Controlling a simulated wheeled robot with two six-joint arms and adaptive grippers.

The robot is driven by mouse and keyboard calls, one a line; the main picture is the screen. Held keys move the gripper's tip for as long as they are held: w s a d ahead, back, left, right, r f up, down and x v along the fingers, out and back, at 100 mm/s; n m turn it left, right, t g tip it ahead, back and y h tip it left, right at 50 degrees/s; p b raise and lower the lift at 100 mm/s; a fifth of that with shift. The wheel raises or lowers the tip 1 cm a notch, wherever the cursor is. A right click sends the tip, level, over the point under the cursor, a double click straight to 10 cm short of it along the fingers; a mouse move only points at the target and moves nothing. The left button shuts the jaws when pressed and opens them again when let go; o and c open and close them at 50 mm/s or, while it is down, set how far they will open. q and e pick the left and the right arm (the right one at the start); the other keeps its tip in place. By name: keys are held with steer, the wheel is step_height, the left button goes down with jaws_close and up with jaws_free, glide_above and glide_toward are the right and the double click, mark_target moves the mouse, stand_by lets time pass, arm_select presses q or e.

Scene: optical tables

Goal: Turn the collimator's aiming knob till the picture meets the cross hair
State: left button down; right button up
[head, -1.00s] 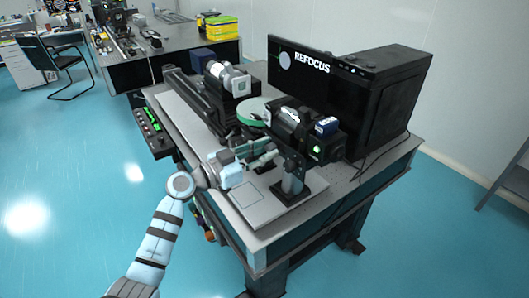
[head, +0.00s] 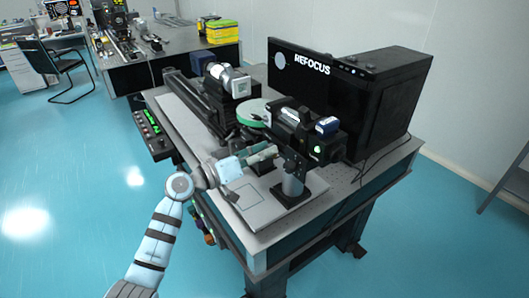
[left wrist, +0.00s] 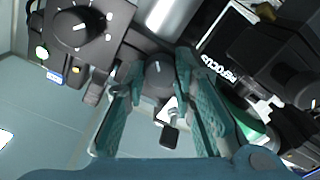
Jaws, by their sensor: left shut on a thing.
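My left gripper (head: 272,152) reaches in beside the black instrument (head: 290,124) on the optical table (head: 175,130). In the left wrist view, its two teal fingers (left wrist: 159,66) are shut on a dark round knob (left wrist: 157,80) with a pale mark. In the head view the fingers hide this knob. The monitor (head: 308,85) behind shows a pale round picture (head: 280,59) at its left and the word REFOCUS. I cannot make out a cross hair at this size. My right gripper is in neither view.
A silver-barrelled unit (head: 226,76) and a green disc (head: 252,112) stand farther back. A black box (head: 385,95) stands behind right. Another dark knob (left wrist: 80,28) shows at upper left in the wrist view.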

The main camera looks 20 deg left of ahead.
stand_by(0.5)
arm_select(q)
steer(key=c, duration=1.3)
jaws_free()
steer(key=v, duration=1.2)
steer(key=shift+s, duration=0.1)
